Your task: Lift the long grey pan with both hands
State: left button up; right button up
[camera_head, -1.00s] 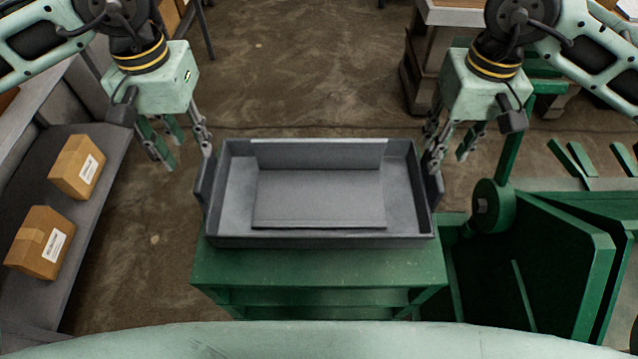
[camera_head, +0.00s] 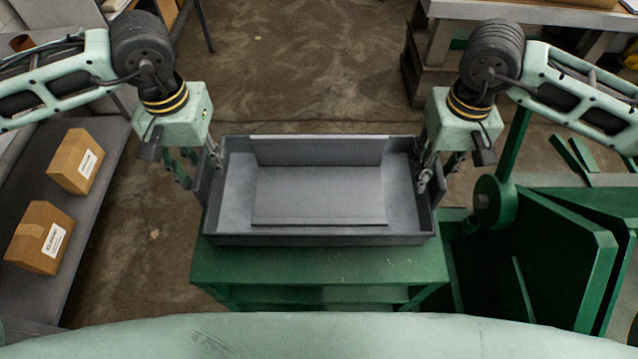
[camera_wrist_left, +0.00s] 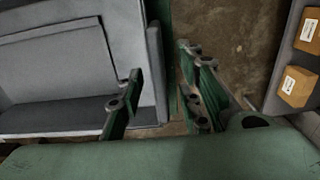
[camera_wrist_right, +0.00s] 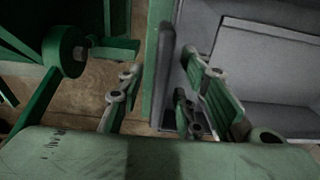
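The long grey pan (camera_head: 320,238) is a shallow rectangular tray with an upright handle plate at each short end. It sits level on a green stand (camera_head: 320,265). My left gripper (camera_head: 197,170) is at the pan's left end, fingers pointing down. In the left wrist view its open fingers (camera_wrist_left: 160,95) stand on either side of the left handle (camera_wrist_left: 157,65). My right gripper (camera_head: 438,170) is at the right end. In the right wrist view its open fingers (camera_wrist_right: 160,95) stand either side of the right handle (camera_wrist_right: 165,75). Contact with the handles cannot be told.
A green machine with a round hub (camera_head: 493,203) and large plates (camera_head: 540,260) stands close on the right. A grey shelf (camera_head: 85,240) with two cardboard boxes (camera_head: 76,161) is on the left. A workbench (camera_head: 520,12) is at the back right. Bare floor lies behind the pan.

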pick_arm(q)
jog(key=shift+s, duration=0.15)
jog(key=c, duration=0.6)
pick_arm(e)
jog(key=shift+s, duration=0.15)
jog(key=c, duration=0.6)
pick_arm(q)
grip_shut()
pick_arm(e)
grip_shut()
pick_arm(q)
jog(key=shift+r, duration=0.15)
pick_arm(e)
jog(key=shift+r, duration=0.1)
